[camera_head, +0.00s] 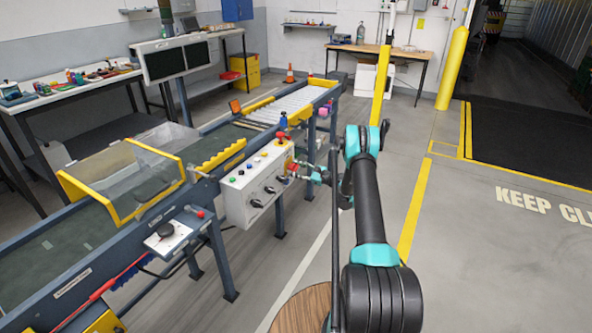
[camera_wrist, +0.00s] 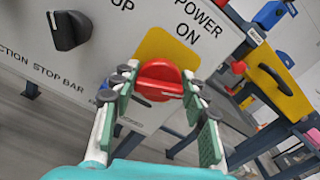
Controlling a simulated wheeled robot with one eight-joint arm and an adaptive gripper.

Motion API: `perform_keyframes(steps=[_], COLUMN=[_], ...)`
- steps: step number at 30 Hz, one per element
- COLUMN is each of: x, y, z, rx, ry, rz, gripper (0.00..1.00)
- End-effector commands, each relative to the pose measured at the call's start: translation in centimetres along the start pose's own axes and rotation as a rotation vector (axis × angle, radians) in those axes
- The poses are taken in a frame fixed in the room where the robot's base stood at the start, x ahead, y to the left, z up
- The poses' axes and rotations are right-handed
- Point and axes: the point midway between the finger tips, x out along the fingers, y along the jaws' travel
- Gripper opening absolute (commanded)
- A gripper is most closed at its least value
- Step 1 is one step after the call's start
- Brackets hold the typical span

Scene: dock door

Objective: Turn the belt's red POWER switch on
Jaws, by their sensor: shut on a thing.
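The red POWER switch (camera_wrist: 160,80) is a round red knob with a raised grip bar, on a yellow plate under the words POWER and ON. It also shows small on the right side of the white control box (camera_head: 240,190) in the head view (camera_head: 293,167). My gripper (camera_wrist: 158,90) is shut on the switch, with one finger on each side of the knob. The fingers hide parts of the knob's edges. In the head view my gripper (camera_head: 308,174) reaches the box from the right.
A black knob (camera_wrist: 69,30) sits left of the switch. Another red button (camera_wrist: 238,67) is to the right. The conveyor belt (camera_head: 60,250) runs beside the box, with a clear cover (camera_head: 130,170). Open floor (camera_head: 480,270) lies to the right.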

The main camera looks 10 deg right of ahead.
Motion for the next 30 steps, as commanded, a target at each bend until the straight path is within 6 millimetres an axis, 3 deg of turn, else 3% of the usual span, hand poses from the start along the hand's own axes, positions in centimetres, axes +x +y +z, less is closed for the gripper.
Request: perform_keyframes(steps=[30], x=[-0.08], y=[0.48], z=[-0.25], rx=[-0.941], ry=[0.0], rz=[0.001], gripper=[0.15])
